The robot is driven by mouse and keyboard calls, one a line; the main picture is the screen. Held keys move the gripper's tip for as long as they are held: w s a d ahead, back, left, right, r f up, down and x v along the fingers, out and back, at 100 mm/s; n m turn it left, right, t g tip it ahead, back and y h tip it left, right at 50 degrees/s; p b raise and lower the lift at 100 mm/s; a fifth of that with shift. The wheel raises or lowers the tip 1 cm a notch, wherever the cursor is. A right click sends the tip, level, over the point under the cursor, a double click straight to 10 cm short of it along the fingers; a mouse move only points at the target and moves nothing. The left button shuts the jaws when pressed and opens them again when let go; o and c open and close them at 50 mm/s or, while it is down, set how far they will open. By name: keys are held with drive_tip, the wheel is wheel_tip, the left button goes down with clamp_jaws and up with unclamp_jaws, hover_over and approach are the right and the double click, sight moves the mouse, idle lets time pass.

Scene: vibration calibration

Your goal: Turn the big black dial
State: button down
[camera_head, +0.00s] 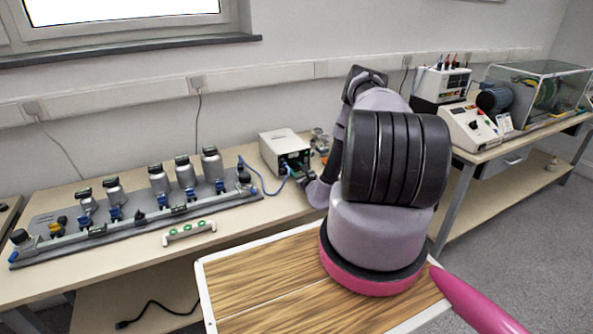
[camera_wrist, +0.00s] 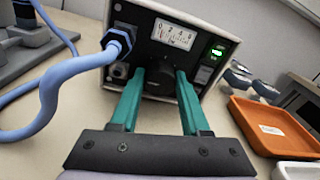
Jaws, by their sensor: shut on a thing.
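The big black dial (camera_wrist: 160,82) is on the front of a grey-white box instrument (camera_wrist: 185,33), below its white meter. My gripper (camera_wrist: 160,76) reaches the front panel in the wrist view, with one green finger on each side of the dial. The fingers are shut on the dial, though its edges are hard to make out against the dark panel. In the head view the instrument (camera_head: 284,146) stands on the bench, and my gripper (camera_head: 301,174) is at its front, small and partly hidden by my arm.
A blue cable (camera_wrist: 50,92) plugs into the panel left of my gripper and loops over the bench. An orange tray (camera_wrist: 277,126) lies to the right. In the head view a rail with several metal cylinders (camera_head: 160,180) stands left of the instrument.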

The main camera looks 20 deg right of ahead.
drive_tip(key=m, duration=0.6)
drive_tip(key=shift+d+y, duration=0.15)
drive_tip(key=shift+y, duration=0.25)
drive_tip(key=m, duration=0.5)
drive_tip(key=shift+m+y, duration=0.3)
drive_tip(key=shift+m, duration=0.1)
drive_tip(key=m, duration=0.6)
drive_tip(key=shift+d+f+y, duration=0.15)
drive_tip(key=shift+y, duration=0.25)
drive_tip(key=m, duration=0.6)
drive_tip(key=shift+f, duration=0.1)
drive_tip(key=c, duration=0.7)
unclamp_jaws()
drive_tip(key=shift+o, duration=0.2)
drive_tip(key=s, duration=0.7)
drive_tip(key=s+d, duration=0.1)
drive_tip(key=s, duration=0.2)
drive_tip(key=shift+s+d, duration=0.1)
drive_tip(key=shift+s, duration=0.3)
